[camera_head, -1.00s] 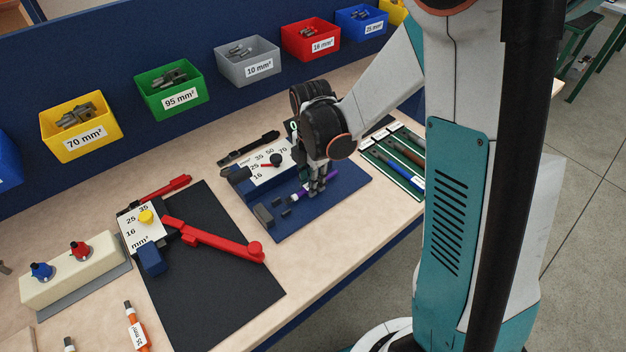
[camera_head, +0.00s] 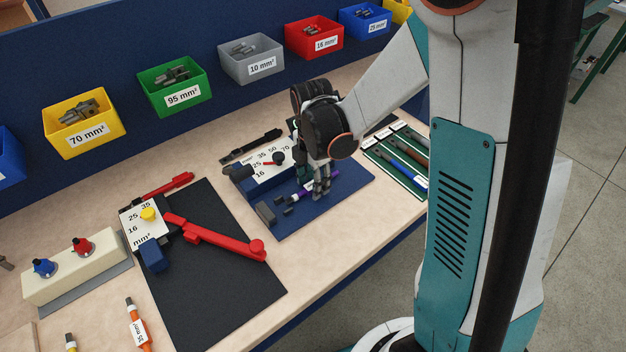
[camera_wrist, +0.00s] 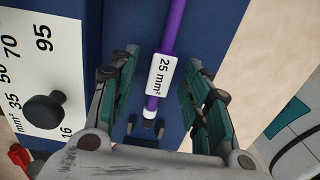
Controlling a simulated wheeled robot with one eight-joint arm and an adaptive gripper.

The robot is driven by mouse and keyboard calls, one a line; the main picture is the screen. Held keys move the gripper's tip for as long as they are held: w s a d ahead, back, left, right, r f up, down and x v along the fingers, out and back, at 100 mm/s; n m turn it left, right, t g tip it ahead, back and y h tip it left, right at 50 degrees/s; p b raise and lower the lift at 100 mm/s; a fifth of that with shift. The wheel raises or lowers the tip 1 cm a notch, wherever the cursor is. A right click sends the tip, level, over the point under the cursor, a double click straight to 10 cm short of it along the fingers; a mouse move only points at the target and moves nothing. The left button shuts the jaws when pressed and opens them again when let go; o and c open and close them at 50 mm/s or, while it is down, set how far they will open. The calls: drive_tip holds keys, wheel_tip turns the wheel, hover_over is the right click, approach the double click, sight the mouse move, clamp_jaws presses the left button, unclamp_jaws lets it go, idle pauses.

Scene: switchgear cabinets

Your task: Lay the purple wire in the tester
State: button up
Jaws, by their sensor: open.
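The purple wire (camera_wrist: 171,35) with a white "25 mm²" label (camera_wrist: 162,74) lies over the blue tester base (camera_head: 345,205). Its bare end points at a small dark cradle (camera_wrist: 147,128) in the wrist view. My gripper (camera_head: 321,192) points down over the tester, and in the wrist view its two fingers (camera_wrist: 160,88) stand apart on either side of the label. A gap shows between each finger and the wire. In the head view the fingers hide part of the purple wire (camera_head: 300,196). Whether the wire rests fully in the tester's holders I cannot tell.
The tester's white dial plate (camera_head: 268,168) with a black knob stands left of my gripper. A dark mat (camera_head: 215,290) with a red-handled tool (camera_head: 215,240) lies further left. A rack of wires (camera_head: 400,160) is at the right. Labelled bins (camera_head: 175,90) line the back.

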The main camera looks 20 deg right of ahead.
wheel_tip(320, 180, up, 12)
drive_tip(key=s+r+m+t, duration=0.3)
drive_tip(key=s+m, duration=0.4)
drive_tip(key=m, duration=0.3)
drive_tip(key=s+r+m+t, duration=0.4)
drive_tip(key=s+m, duration=0.3)
drive_tip(key=m, duration=0.4)
drive_tip(key=shift+s+d+m, duration=0.3)
drive_tip(key=shift+s+d, duration=0.05)
drive_tip(key=shift+d, duration=0.05)
idle(0.3)
